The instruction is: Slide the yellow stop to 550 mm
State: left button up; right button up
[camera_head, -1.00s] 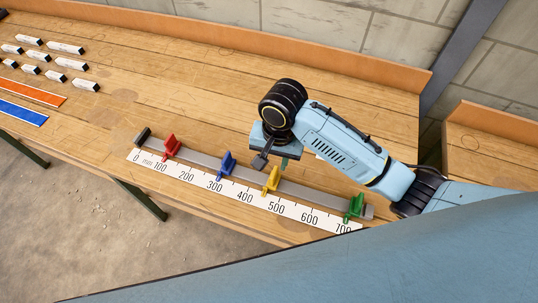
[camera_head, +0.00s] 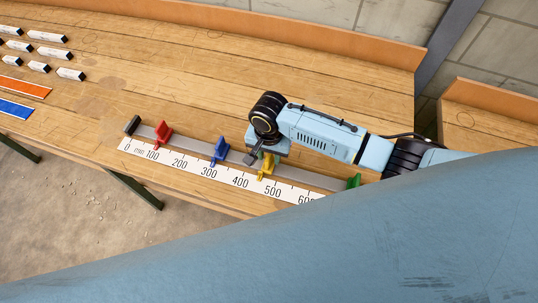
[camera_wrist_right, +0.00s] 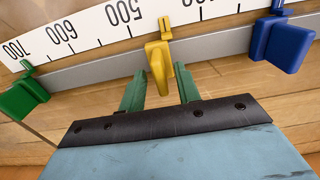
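The yellow stop (camera_head: 267,166) sits on the grey rail behind the white millimetre scale (camera_head: 210,171). Its pointer lies between the 400 and 500 marks, and it also shows in the right wrist view (camera_wrist_right: 158,62). My right gripper (camera_wrist_right: 160,72) is open, with its green fingers on either side of the yellow stop's handle and visible gaps beside it. In the head view my right gripper (camera_head: 262,160) is over the rail at the yellow stop, partly covering it. My left gripper is not in view.
On the same rail are a red stop (camera_head: 162,135), a blue stop (camera_head: 220,151) and a green stop (camera_head: 353,181). In the wrist view, blue (camera_wrist_right: 282,40) and green (camera_wrist_right: 24,95) stand clear of my fingers. Several labelled blocks lie at the far left.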

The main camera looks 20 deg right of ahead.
jog(key=shift+f, duration=0.35)
grip_shut()
